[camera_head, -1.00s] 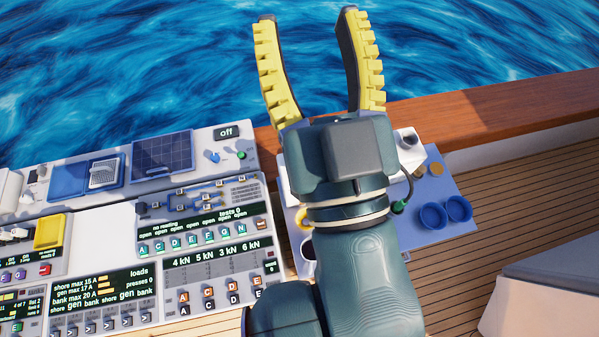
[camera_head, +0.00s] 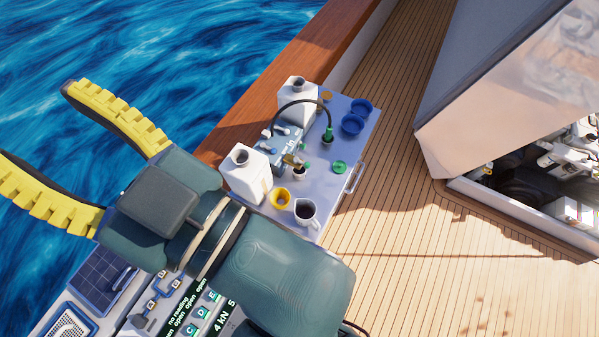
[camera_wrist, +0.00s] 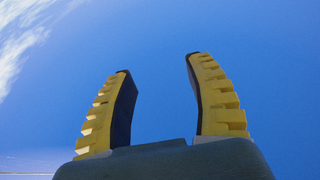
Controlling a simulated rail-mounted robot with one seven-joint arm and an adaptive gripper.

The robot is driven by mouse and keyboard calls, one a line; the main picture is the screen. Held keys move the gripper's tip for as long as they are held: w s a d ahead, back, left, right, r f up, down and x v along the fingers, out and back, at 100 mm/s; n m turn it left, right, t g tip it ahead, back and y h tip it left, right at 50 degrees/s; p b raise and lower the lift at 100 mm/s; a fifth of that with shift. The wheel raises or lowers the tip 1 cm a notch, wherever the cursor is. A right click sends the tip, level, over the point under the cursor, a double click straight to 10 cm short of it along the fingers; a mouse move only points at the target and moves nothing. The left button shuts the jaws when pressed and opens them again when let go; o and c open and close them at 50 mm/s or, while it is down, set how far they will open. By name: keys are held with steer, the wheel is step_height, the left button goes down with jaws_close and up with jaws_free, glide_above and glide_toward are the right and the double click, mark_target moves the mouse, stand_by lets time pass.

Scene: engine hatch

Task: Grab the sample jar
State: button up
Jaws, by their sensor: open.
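My gripper (camera_head: 36,122) is open and empty, raised at the left over the sea and pointing away from the tray. The wrist view shows its two yellow-ridged fingers (camera_wrist: 157,64) spread apart against blue sky. I cannot tell for sure which thing is the sample jar. Small vessels with green parts stand on the grey-blue tray (camera_head: 345,115): one near its middle (camera_head: 299,170) and one at the end of a black hose (camera_head: 327,138). A green round lid (camera_head: 339,167) lies beside them. My gripper is well apart from all of these.
Two white jugs (camera_head: 246,175) (camera_head: 297,98), a yellow funnel (camera_head: 280,198), a white pitcher of dark liquid (camera_head: 306,213) and two blue cups (camera_head: 353,122) crowd the tray. A wooden rail (camera_head: 290,65) runs behind. An open engine hatch (camera_head: 520,180) is at right; the deck between is clear.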

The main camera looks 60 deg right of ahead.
stand_by(0.3)
steer(key=o, duration=0.8)
steer(key=shift+a, duration=0.1)
